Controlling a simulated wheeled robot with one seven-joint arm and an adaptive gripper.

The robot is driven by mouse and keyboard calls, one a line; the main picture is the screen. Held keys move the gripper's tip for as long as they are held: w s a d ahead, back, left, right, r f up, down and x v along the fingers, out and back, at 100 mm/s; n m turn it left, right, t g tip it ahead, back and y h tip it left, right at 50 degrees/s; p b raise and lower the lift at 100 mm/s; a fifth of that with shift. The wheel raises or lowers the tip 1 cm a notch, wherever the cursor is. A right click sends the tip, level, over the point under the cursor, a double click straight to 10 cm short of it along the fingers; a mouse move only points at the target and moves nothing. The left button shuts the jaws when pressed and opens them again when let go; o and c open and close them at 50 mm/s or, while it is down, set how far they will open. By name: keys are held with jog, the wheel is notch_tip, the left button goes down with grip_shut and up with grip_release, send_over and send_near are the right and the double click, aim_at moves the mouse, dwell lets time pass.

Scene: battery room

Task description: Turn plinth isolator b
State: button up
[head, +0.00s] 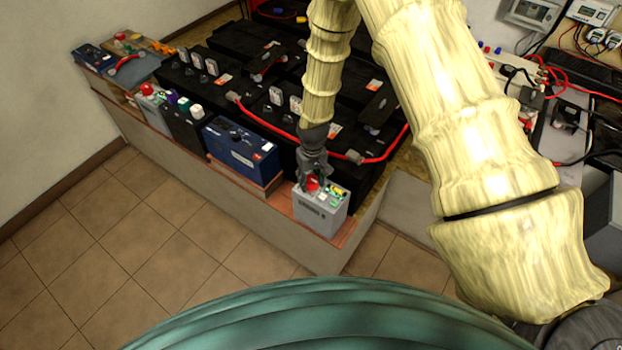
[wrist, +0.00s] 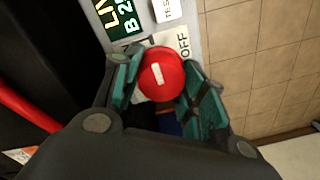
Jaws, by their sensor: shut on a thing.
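Plinth isolator b is a grey box (head: 318,214) at the near right end of the plinth, with a red round knob (head: 311,184) on top. In the wrist view the red knob (wrist: 162,74) carries a white bar that runs nearly upright in the picture. A label reading OFF (wrist: 184,46) lies just above right of it, beside a green panel (wrist: 122,18) with partly cut lettering. My gripper (head: 313,178) points down over the box. Its two green-padded fingers (wrist: 160,85) are shut on the knob, one at each side. The label left of OFF is mostly hidden.
A blue battery (head: 242,152) stands left of the box, with big black batteries (head: 215,95) and a red cable (head: 375,158) behind. Another box with a red knob (head: 148,90) stands farther left. The tiled floor (head: 170,235) in front is clear.

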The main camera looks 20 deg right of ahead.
aim_at(312, 178)
jog(key=o, duration=0.7)
jog(key=shift+o, duration=0.2)
notch_tip(312, 178, up, 12)
jog(key=shift+d, duration=0.2)
dwell(0.5)
